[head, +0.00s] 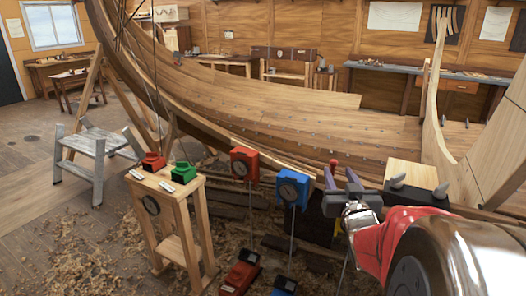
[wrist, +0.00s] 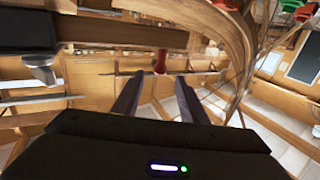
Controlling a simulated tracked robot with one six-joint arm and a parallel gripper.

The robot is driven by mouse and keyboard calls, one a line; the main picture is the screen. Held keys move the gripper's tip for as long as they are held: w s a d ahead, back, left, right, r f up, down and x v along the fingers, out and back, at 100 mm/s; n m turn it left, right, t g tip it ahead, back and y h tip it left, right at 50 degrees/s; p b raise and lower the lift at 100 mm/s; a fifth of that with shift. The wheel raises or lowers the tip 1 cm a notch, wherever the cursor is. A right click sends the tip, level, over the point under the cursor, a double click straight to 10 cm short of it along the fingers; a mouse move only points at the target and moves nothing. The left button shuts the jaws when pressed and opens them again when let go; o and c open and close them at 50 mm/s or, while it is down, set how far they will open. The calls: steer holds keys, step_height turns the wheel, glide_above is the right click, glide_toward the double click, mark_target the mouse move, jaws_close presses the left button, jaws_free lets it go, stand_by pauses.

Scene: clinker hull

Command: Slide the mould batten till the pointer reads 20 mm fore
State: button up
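My gripper (head: 343,181) is in front of the hull's lower planking, right of the middle of the head view. Its two dark fingers stand apart, with a clear gap also showing in the wrist view (wrist: 157,98). A small red knob-like piece (head: 333,163) shows by the left fingertip. In the wrist view a red piece (wrist: 160,60) lies beyond the fingertips, in line with the gap, and no grip on it shows. I cannot single out the mould batten, its pointer or a scale reading in either view.
A red dial box (head: 244,164) and a blue dial box (head: 293,188) stand on thin posts left of my gripper. A wooden stand (head: 170,190) carries red and green pieces. The planked hull (head: 270,110) spans the back. A grey step stool (head: 92,150) stands left.

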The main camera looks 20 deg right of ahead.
steer(key=x, duration=1.1)
steer(key=shift+w, duration=0.15)
steer(key=shift+d, duration=0.1)
jaws_close()
stand_by(0.5)
